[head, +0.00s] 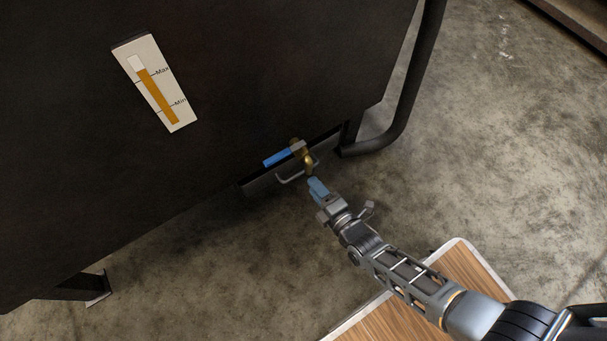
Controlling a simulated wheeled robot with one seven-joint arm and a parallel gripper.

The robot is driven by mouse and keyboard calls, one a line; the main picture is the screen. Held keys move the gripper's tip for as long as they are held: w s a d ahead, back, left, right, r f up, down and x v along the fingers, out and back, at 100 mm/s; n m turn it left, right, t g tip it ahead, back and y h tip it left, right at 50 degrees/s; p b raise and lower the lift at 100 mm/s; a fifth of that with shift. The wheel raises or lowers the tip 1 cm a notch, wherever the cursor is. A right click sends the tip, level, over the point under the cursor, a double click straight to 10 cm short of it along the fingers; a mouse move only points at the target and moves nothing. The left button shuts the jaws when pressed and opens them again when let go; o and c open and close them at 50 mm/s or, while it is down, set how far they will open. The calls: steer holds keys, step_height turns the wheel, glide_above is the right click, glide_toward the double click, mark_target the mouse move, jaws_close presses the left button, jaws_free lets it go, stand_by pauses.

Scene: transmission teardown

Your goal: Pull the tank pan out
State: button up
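The tank pan (260,184) is a dark, shallow pan low at the bottom edge of the big black tank (250,60). Its grey bar handle (291,180) shows on its front. A brass tap (307,160) with a blue lever (277,157) sits just above the pan. My gripper (314,184) has blue fingers and is just right of the handle, below the tap's spout. The fingers are small here and seen from behind, so I cannot tell if they are open or touch the handle. Most of the pan is hidden under the tank.
A level gauge (156,84) marked Max and Min is on the tank's face. A black curved tube (400,110) runs down right of the pan. A wooden board with a pale rim (350,322) lies below my arm. Bare concrete floor (220,265) is clear in front of the pan.

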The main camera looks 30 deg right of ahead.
steer(key=b+x, duration=0.2)
steer(key=x, duration=0.4)
jaws_close()
stand_by(0.3)
stand_by(0.4)
